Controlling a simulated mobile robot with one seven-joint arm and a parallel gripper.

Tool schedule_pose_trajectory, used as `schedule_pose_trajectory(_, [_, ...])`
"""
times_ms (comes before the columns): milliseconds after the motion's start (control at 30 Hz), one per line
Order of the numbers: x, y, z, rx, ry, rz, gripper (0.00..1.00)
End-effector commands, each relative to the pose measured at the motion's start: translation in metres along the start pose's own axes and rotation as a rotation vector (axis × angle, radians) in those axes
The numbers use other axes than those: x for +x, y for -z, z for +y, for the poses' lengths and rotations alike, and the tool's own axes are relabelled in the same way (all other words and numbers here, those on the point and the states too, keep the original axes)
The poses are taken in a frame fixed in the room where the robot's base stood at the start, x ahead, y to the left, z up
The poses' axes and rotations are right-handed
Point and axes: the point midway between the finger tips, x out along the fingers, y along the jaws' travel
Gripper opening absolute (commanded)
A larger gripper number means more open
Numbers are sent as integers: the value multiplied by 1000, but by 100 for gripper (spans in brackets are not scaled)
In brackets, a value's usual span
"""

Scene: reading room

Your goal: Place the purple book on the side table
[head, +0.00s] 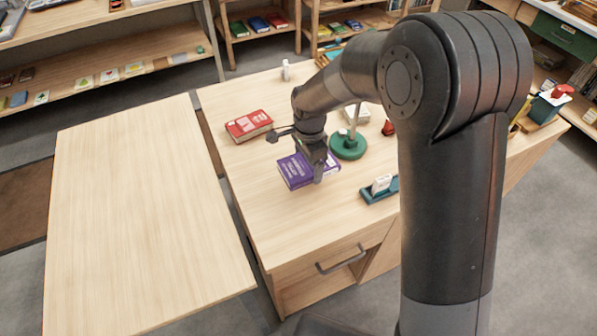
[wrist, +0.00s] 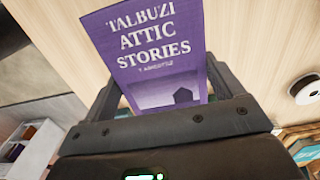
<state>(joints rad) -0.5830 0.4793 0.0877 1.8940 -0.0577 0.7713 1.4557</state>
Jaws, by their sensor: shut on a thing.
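The purple book (head: 294,171) shows in the head view at the left part of the desk (head: 262,212). My gripper (head: 318,174) is shut on it from above. In the wrist view the book (wrist: 150,45) fills the space between my two fingers (wrist: 160,90), its cover reading "Talbuzi Attic Stories". I cannot tell whether the book touches the desk or hangs just above it. The side table (head: 135,210) is probably the bare pale wooden table left of the desk. Its top is empty.
A red book (head: 248,125) lies behind the purple one. A green lamp base (head: 348,146) stands close to its right, and a teal holder (head: 379,190) sits near the front edge. A narrow gap separates desk and bare table. Shelves (head: 110,75) stand behind.

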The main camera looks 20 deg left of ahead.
Motion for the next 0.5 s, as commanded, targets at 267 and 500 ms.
schedule_pose_trajectory(267, [17, -20, -18, 1, 1, 0, 55])
schedule_pose_trajectory(500, [46, -20, -18, 1, -2, 0, 55])
